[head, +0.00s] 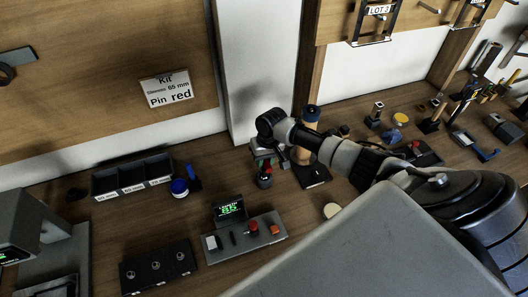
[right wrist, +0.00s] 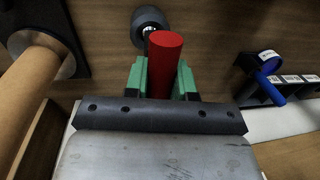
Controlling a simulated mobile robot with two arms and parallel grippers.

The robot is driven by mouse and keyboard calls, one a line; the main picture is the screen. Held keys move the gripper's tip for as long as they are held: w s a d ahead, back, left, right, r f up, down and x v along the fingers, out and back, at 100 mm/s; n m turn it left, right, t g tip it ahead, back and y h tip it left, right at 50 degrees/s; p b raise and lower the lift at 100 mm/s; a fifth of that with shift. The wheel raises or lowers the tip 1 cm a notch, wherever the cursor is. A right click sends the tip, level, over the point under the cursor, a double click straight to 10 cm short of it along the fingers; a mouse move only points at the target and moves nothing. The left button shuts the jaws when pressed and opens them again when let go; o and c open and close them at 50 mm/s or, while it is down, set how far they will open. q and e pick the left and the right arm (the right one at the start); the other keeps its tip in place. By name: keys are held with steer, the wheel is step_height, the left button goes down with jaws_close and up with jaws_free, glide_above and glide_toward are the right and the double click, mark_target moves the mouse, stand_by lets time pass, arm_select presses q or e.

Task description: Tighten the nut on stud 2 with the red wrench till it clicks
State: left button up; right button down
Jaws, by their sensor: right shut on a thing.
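My right gripper (head: 265,170) is low over the bench in the middle of the head view, pointing down. In the right wrist view its green fingers (right wrist: 164,80) are shut on a red cylindrical handle (right wrist: 165,62), which looks like the red wrench's handle. The rest of that tool is hidden; a dark round part (right wrist: 150,22) shows beyond its far end. A black block with three studs (head: 157,267) lies at the lower left of the head view, apart from my gripper. Nuts and stud numbers are too small to tell. My left gripper is not in view.
A control box (head: 245,237) with buttons and a green display stands between the stud block and my gripper. A tan post (right wrist: 32,75) is close beside my right gripper. Several tools stand at right.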

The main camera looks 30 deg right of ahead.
steer(key=c, duration=0.8)
jaws_free()
steer(key=shift+c, duration=0.2)
steer(key=shift+r, duration=0.1)
step_height(320, 180, up, 11)
steer(key=d+b, duration=0.1)
steer(key=b, duration=0.1)
steer(key=shift+s+d+f, duration=0.2)
